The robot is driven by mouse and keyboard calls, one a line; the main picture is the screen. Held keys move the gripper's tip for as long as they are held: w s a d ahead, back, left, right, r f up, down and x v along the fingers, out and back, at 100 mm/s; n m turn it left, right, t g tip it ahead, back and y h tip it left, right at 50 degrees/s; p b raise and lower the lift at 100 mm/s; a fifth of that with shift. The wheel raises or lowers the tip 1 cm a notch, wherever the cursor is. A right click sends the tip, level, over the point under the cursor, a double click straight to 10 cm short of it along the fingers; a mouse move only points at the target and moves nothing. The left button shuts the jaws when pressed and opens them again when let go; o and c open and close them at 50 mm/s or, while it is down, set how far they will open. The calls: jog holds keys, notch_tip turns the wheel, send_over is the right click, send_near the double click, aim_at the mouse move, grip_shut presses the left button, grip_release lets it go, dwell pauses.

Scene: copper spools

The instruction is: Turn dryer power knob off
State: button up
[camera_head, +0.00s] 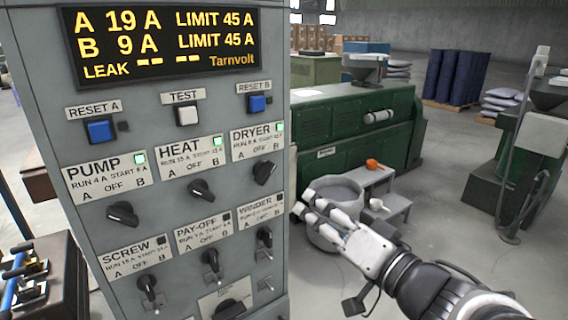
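The dryer power knob (264,172) is a black rotary knob on the right of the grey control panel (45,60). It sits under the DRYER label (257,141), marked A, OFF and B. The knob is tilted, not upright, with its upper end leaning right towards B. The small light on its label glows green. My gripper (303,202) is to the right of the panel, below and right of the knob, and apart from it. Its white fingers point left towards the panel. I cannot tell how far apart they are. Nothing hides the knob.
The PUMP knob (122,213) and HEAT knob (201,190) sit left of the dryer knob, with green lights. The WINDER knob (264,237) is below it. Reset buttons (258,103) are above. A green machine (350,130) and a grey bucket (335,190) stand behind my gripper.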

aim_at(269, 174)
jog(key=p+x, duration=0.2)
jog(key=x, duration=1.4)
jog(key=shift+w+a, duration=0.1)
grip_shut()
